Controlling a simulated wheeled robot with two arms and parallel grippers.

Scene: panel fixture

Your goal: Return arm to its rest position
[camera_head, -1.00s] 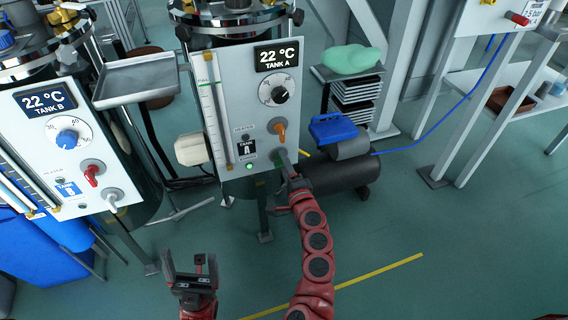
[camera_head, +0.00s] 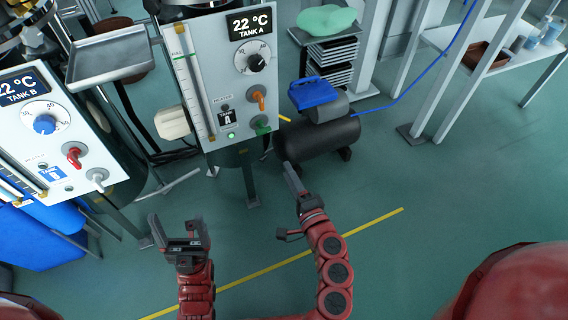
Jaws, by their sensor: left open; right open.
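My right gripper (camera_head: 292,182) is open and empty, its grey fingers pointing up in the picture. It hangs over the floor below and right of the Tank A panel (camera_head: 205,80), apart from it. A green knob (camera_head: 261,126) sits low on that panel under an orange knob (camera_head: 257,97), and a small green light (camera_head: 231,135) is lit. The Tank A display (camera_head: 250,26) reads 22 °C. My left gripper (camera_head: 178,230) is open and empty, in front of the tanks at lower left.
The Tank B panel (camera_head: 50,125) with blue, red and grey knobs stands at left, a metal tray (camera_head: 108,55) beside it. A dark compressor (camera_head: 318,138) with a blue top lies right of Tank A. A white table (camera_head: 500,50) stands upper right. The lower-right floor (camera_head: 440,190) is mostly clear.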

